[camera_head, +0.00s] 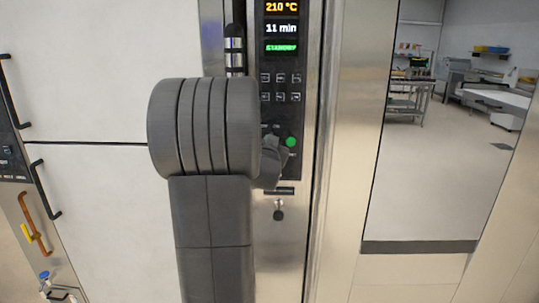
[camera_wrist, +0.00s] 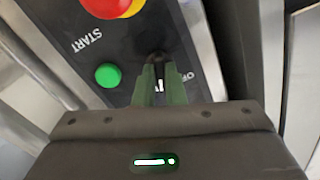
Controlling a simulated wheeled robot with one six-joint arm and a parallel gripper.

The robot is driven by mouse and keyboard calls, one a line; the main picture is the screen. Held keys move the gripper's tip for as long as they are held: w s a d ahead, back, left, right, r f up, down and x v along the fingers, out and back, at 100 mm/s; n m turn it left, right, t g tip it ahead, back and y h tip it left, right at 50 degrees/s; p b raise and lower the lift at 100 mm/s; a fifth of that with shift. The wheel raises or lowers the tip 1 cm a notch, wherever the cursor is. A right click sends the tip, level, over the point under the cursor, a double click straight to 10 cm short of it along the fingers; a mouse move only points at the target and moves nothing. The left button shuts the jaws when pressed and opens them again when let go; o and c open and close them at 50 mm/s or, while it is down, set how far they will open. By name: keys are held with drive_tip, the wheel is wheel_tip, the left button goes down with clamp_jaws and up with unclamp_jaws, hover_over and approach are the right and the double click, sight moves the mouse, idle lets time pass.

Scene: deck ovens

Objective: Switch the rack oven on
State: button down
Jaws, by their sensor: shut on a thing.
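The rack oven's dark control panel (camera_head: 280,97) stands upright in the head view. Its display (camera_head: 281,28) reads 210 °C, 11 min and a green STANDBY. In the wrist view the panel carries a green button (camera_wrist: 108,75) near the word START and a red button on yellow (camera_wrist: 112,5). A dark rotary switch (camera_wrist: 156,57) sits beside lettering that is partly covered and seems to read OFF. My gripper (camera_wrist: 163,77) is at this switch, its two fingers shut on it. In the head view my arm hides the switch, while the green button (camera_head: 291,141) shows.
A round keyhole or knob (camera_head: 278,215) sits below the panel. A metal frame (camera_head: 338,150) and a tall glass pane stand to the right, showing a kitchen with tables. White doors with black handles (camera_head: 45,188) are at the left. A vertical handle (camera_head: 234,50) is close left of the panel.

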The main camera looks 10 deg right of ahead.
drive_tip(key=shift+m+b, duration=0.8)
drive_tip(key=shift+b, duration=0.05)
drive_tip(key=shift+r, duration=0.1)
drive_tip(key=c, duration=1.5)
unclamp_jaws()
drive_tip(key=v, duration=1.3)
drive_tip(key=shift+s+b, duration=0.35)
drive_tip(key=shift+b, duration=0.05)
drive_tip(key=shift+a, duration=0.1)
